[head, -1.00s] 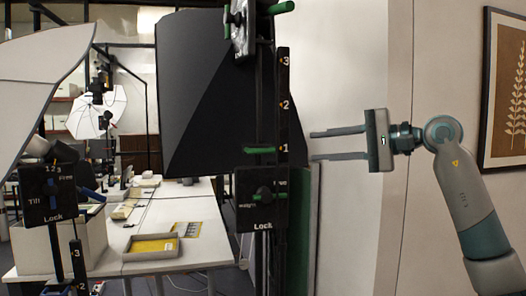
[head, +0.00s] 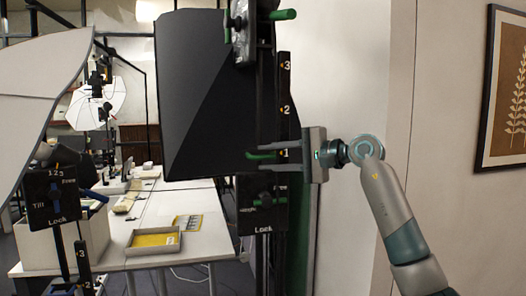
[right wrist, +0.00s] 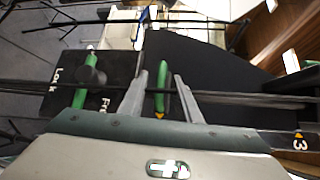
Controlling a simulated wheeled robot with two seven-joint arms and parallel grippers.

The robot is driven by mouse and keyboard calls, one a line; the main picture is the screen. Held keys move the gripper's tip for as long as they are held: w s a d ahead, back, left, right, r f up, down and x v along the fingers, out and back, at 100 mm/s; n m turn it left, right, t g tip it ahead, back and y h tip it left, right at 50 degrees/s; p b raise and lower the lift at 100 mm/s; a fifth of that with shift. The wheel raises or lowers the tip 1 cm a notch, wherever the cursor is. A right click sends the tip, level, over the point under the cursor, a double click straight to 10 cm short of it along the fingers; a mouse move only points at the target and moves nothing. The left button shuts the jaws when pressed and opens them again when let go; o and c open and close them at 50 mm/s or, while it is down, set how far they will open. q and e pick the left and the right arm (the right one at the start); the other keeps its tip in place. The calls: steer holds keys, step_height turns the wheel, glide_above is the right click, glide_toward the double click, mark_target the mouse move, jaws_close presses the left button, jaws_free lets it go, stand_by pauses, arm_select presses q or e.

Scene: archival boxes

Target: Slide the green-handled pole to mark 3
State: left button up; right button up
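The pole's green handle (head: 262,156) sticks out beside mark 1 on the black scale strip (head: 285,85). Marks 2 and 3 lie above it on the strip. My right gripper (head: 256,158) reaches in from the right at that height, one finger above and one below the handle. In the right wrist view the green handle (right wrist: 162,82) stands between the two spread fingers, with gaps on both sides. A black lock box (head: 250,216) with a green lock knob (head: 265,194) sits below the handle, partly behind my gripper. My left gripper is out of view.
A large black panel (head: 200,90) stands just left of the pole. Another green handle (head: 282,15) is above. A second stand with a blue-knobbed lock box (head: 50,198) is at the left. A table (head: 205,245) holds a tray (head: 153,250).

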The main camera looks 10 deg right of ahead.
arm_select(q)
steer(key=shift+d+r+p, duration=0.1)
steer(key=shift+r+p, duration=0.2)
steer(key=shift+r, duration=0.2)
arm_select(e)
steer(key=shift+x, duration=1.1)
jaws_close()
